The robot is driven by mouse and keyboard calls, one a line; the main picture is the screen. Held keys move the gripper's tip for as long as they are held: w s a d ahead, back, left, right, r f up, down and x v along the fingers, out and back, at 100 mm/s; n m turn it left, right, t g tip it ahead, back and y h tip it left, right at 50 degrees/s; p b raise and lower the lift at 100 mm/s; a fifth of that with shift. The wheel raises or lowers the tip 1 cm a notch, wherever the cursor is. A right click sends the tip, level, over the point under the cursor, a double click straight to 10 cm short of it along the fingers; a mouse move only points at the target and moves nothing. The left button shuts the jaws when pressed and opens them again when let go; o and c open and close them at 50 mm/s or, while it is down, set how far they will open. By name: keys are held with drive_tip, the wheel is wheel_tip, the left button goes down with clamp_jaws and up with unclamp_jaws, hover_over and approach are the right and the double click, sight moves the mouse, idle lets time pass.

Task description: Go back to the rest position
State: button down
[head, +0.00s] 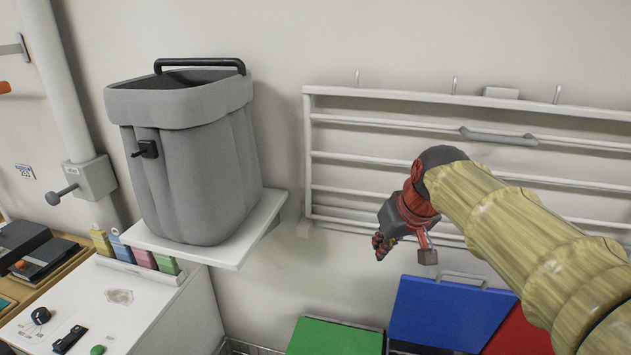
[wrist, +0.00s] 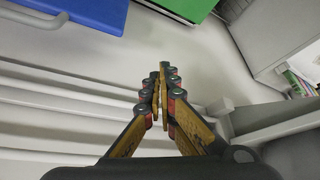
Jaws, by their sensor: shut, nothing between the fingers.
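My gripper (head: 381,246) hangs in the air in front of the wall rack, at the end of my arm that reaches in from the right. In the wrist view my gripper (wrist: 162,72) has its two fingers together at the tips, with nothing between them. The fingers point down past the rack toward the lids. In the head view the gripper is partly seen from behind and its fingertips are small.
A white wall rack (head: 380,95) with rails and hooks is behind my arm. A grey bin (head: 205,180) stands on a white shelf (head: 225,254) at left. Green (head: 335,338), blue (head: 440,314) and red (head: 520,335) lids are below. A white counter (head: 140,313) is lower left.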

drive_tip(key=s+f+m, duration=0.1)
drive_tip(key=s+f, duration=0.3)
drive_tip(key=s, duration=0.8)
drive_tip(key=s+d+f+m+h, duration=0.1)
drive_tip(key=s+f, duration=0.3)
drive_tip(key=s, duration=0.8)
drive_tip(key=shift+s+d+f, duration=0.15)
drive_tip(key=shift+s+d, duration=0.05)
drive_tip(key=shift+d, duration=0.05)
